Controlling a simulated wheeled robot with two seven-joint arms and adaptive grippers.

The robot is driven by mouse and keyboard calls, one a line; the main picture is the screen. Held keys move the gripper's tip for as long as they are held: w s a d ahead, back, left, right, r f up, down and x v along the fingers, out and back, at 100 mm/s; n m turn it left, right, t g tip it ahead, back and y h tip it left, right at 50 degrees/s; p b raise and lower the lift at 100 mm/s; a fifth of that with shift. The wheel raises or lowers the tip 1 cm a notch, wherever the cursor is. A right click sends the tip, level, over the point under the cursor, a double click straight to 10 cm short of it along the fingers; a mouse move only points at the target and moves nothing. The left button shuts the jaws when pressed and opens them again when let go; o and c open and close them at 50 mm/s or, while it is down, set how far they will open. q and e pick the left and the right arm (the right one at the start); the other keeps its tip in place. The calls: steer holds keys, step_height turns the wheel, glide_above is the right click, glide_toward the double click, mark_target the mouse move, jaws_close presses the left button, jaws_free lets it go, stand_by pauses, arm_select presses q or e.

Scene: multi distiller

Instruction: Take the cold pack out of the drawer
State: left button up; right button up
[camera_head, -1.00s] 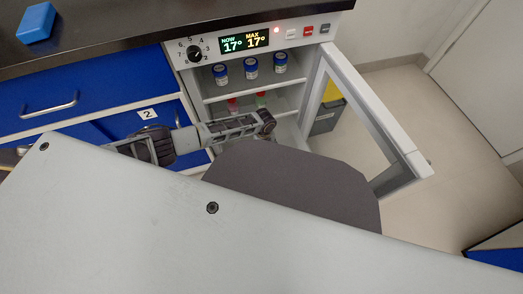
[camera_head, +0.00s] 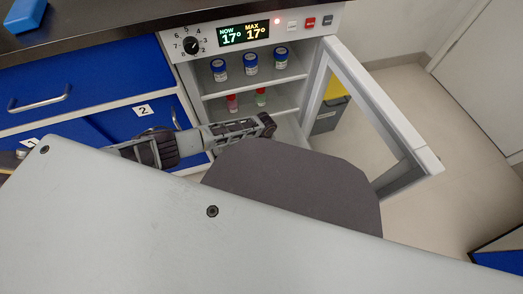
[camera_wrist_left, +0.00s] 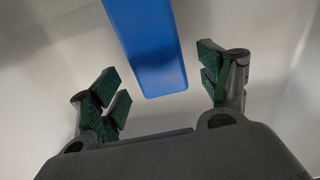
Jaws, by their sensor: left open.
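In the left wrist view a long blue cold pack (camera_wrist_left: 150,45) stands out from the top edge, between the two finger pairs, inside a pale-walled space. My left gripper (camera_wrist_left: 160,82) is open, with its green-padded fingers on either side and visible gaps to the pack. In the head view my left gripper (camera_head: 266,124) is at the lower front of the open cooler (camera_head: 250,85). The cold pack there and the drawer's inside are hidden behind my own body. My right gripper is not in view.
The cooler door (camera_head: 385,125) stands open to the right. Several small vials stand on the cooler shelves, including a blue-capped vial (camera_head: 251,61). Another blue block (camera_head: 25,14) lies on the black counter (camera_head: 100,20). A closed blue drawer (camera_head: 80,75) is at left.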

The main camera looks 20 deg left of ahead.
mark_target(264, 153)
arm_select(q)
steer(key=shift+f, duration=0.4)
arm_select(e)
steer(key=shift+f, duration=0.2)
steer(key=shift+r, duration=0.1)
arm_select(q)
steer(key=shift+c, duration=1)
steer(key=c, duration=1)
steer(key=shift+r, duration=0.15)
